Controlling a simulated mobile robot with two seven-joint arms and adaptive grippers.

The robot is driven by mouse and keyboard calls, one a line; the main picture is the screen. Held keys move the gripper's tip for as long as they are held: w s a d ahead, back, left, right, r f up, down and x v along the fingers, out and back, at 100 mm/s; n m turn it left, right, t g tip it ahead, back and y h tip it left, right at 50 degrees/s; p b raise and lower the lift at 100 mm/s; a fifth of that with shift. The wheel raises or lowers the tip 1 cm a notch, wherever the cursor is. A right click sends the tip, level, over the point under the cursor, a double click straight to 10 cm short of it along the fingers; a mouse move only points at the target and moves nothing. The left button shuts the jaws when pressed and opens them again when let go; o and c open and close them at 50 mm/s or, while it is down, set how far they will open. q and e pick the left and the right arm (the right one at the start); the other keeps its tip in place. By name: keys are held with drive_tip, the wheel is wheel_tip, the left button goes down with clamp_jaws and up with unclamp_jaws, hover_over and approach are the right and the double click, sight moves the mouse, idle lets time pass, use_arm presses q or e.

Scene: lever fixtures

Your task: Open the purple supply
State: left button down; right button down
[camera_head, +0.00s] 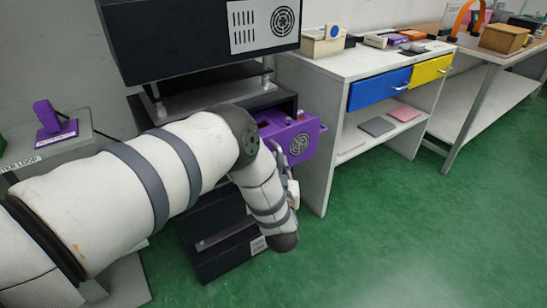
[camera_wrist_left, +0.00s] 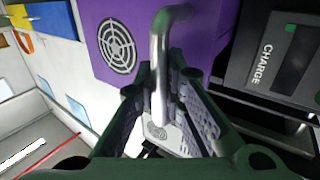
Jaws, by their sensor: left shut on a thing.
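The purple supply (camera_head: 300,143) is a box-like purple unit with a round fan grille. It sticks out of the dark rack in the head view, and its rear end is inside the bay. In the left wrist view the purple supply (camera_wrist_left: 117,45) shows its grille and a silver bar handle (camera_wrist_left: 158,45). My left gripper (camera_wrist_left: 160,90) is shut on this handle, with one finger on each side of it. In the head view my left arm covers part of the rack and most of the gripper. My right gripper is not in view.
Black rack units (camera_head: 200,40) sit above and below the purple supply. A white table (camera_head: 352,62) with blue and yellow drawers stands close to its right. A purple lever fixture (camera_head: 55,120) is at the left. Green floor is free in front.

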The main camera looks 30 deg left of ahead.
use_arm(q)
drive_tip(key=shift+s+d, duration=0.2)
drive_tip(key=shift+d, duration=0.3)
drive_tip(key=shift+s+d, duration=0.2)
drive_tip(key=shift+d, duration=0.25)
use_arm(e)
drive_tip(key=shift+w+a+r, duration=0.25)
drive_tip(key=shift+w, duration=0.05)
use_arm(q)
drive_tip(key=c, duration=1.7)
unclamp_jaws()
drive_tip(key=shift+o, duration=0.2)
